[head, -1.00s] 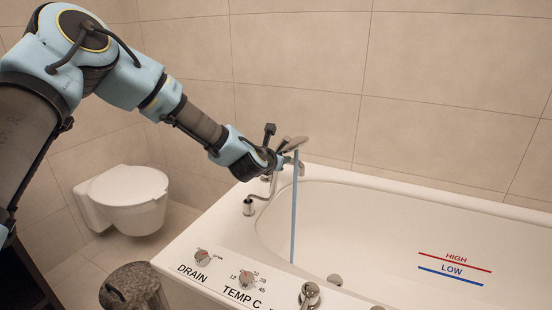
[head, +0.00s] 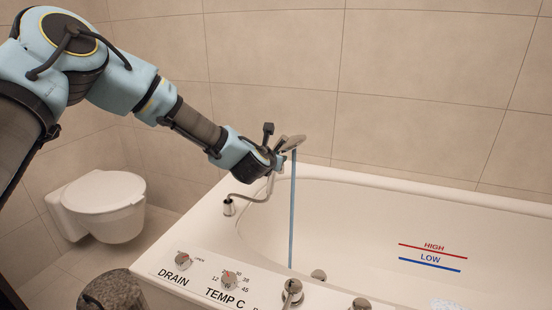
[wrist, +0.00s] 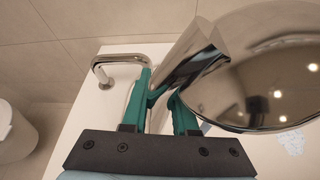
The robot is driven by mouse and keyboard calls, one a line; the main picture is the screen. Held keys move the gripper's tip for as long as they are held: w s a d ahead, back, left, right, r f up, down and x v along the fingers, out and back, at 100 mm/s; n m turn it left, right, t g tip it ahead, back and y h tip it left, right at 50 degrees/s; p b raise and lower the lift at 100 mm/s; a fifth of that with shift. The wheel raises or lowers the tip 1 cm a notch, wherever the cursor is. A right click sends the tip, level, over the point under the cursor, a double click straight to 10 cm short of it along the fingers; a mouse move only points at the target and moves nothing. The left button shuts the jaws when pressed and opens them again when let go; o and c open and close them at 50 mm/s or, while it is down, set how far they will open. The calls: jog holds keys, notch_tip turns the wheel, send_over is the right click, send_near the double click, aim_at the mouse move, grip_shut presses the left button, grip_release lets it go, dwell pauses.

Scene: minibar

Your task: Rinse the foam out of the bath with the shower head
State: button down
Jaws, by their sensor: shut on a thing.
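My gripper (head: 277,162) is shut on the chrome shower head (head: 292,142), holding it above the far left end of the bath. In the wrist view, teal fingers (wrist: 163,92) grip the handle of the shower head (wrist: 255,75), whose big round face fills the upper right. A thin blue water stream (head: 292,210) falls from it into the left end of the white bath (head: 210,236). A pale patch of foam (head: 447,304) shows at the bottom right edge of the head view, apart from the stream. Foam also shows in the wrist view (wrist: 290,142).
The front rim has a drain knob (head: 183,260), a temperature knob (head: 229,280) and chrome knobs (head: 292,291). Red and blue level lines (head: 430,257) mark the inner wall. A toilet (head: 103,203) stands left.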

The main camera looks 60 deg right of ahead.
jog(key=s+d, duration=0.3)
jog(key=s, duration=0.3)
jog(key=shift+b, duration=0.4)
jog(key=shift+s, duration=0.1)
jog(key=s+d, duration=0.2)
jog(key=s, duration=0.4)
jog(key=shift+s+d+b, duration=0.15)
jog(key=shift+d+b, duration=0.25)
jog(key=shift+b, duration=0.05)
jog(key=s+d, duration=0.3)
jog(key=s, duration=0.3)
jog(key=shift+s+b, duration=0.2)
jog(key=shift+b, duration=0.25)
jog(key=shift+r, duration=0.1)
jog(key=s+d, duration=0.2)
jog(key=s, duration=0.4)
jog(key=shift+s+d+b, duration=0.2)
jog(key=shift+d+b, duration=0.15)
jog(key=shift+d, duration=0.05)
